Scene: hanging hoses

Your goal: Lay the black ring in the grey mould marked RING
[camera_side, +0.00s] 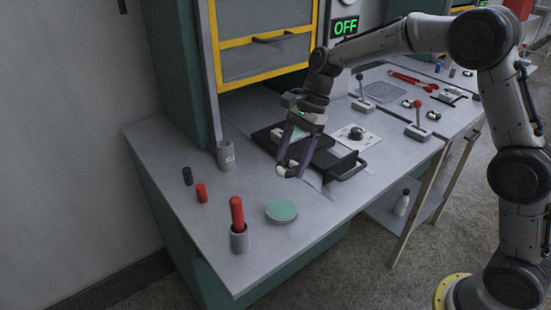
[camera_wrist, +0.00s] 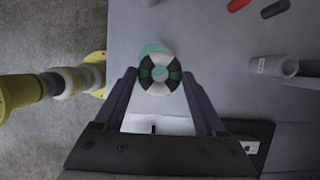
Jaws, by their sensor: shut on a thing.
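In the side view the ring is small, pale and dark at the fingertips, held above the bench. I cannot make out a grey mould with a readable RING mark in either view.
A green-topped disc (camera_side: 281,211) lies on the bench. A grey cup (camera_side: 239,241) holds a red cylinder (camera_side: 236,210). A black tray-like device (camera_side: 345,166) with a handle lies behind the gripper.

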